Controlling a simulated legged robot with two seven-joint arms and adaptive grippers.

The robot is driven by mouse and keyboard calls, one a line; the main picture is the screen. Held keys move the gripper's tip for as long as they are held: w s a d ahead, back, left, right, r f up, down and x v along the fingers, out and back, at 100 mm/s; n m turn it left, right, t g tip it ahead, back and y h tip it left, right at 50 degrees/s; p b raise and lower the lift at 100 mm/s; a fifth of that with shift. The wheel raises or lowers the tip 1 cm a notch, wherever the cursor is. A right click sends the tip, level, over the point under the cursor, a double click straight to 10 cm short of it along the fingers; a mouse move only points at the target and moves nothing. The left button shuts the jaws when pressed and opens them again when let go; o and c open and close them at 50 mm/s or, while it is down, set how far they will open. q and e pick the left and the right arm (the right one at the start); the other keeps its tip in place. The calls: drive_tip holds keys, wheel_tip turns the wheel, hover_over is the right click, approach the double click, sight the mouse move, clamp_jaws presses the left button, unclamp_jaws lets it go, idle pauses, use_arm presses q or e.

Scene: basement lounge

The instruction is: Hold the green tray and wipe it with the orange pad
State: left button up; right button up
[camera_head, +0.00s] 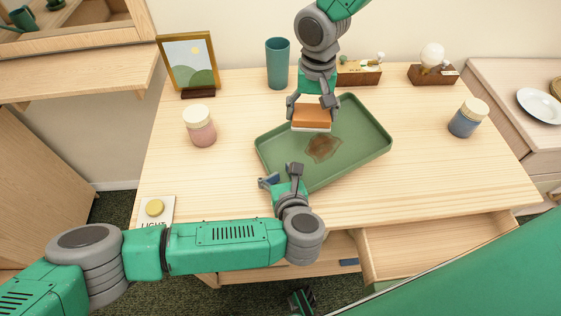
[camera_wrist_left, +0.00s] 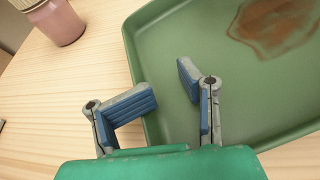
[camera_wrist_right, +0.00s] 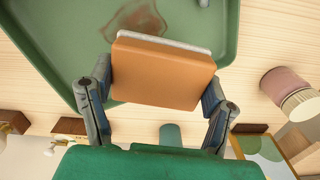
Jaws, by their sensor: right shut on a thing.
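The green tray (camera_head: 365,125) lies tilted across the table, with a brown stain (camera_head: 322,148) on its floor. The orange pad (camera_head: 312,117), with a white lower layer, is held by my right gripper (camera_head: 310,104) over the far part of the tray, beside the stain. In the right wrist view the pad (camera_wrist_right: 162,75) sits between both fingers. I cannot tell whether it touches the tray floor. My left gripper (camera_head: 281,176) is open at the tray's near left edge. In the left wrist view its blue-padded fingers (camera_wrist_left: 160,90) are apart, one by the rim, one over the tray floor.
A pink jar (camera_head: 200,128) stands left of the tray and a blue jar (camera_head: 467,120) right of it. A picture frame (camera_head: 188,63), teal cup (camera_head: 278,64), wooden box (camera_head: 358,72) and lamp (camera_head: 432,62) line the back. A light button (camera_head: 155,208) is at front left. An open drawer (camera_head: 430,240) is below.

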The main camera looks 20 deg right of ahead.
use_arm(q)
drive_tip(key=v, duration=0.9)
drive_tip(key=shift+s+d+r, duration=0.15)
drive_tip(key=shift+d+r, duration=0.15)
drive_tip(key=shift+d, duration=0.05)
